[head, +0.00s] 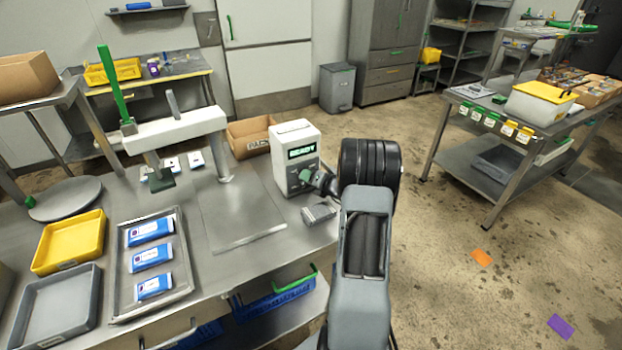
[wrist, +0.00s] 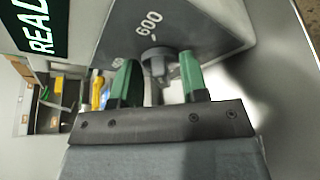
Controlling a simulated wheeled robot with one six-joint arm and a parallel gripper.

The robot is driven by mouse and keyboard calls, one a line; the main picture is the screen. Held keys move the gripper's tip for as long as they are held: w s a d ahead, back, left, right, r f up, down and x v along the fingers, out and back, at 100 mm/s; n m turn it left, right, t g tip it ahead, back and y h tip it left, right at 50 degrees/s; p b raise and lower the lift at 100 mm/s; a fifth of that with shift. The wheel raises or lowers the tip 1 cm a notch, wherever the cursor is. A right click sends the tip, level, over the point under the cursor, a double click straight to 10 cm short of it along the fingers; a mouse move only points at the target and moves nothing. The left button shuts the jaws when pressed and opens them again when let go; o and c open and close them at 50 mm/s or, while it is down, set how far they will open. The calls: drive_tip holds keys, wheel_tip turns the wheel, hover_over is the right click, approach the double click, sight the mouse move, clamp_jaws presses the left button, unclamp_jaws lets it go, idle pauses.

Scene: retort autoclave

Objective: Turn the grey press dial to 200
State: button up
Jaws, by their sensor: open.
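The press control box (head: 290,150) is white and stands on the steel table, with a lit display reading READY (head: 302,150). In the wrist view the display (wrist: 35,28) is cut off at the left. The grey press dial (wrist: 158,54) is on the box face, with the mark 600 beside it. My gripper (wrist: 160,72) is open, its two green fingers on either side of the dial. I cannot tell whether they touch it. In the head view my gripper (head: 309,176) is at the box front and hides the dial. The 200 mark cannot be seen.
A small grey block (head: 319,212) lies on the table in front of the box. The white press frame (head: 180,128) stands left, by a steel plate (head: 240,225) and a tray (head: 120,290) of blue packets. A cardboard box (head: 250,138) is behind.

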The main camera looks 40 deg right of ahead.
drive_tip(key=shift+s, duration=0.1)
clamp_jaws()
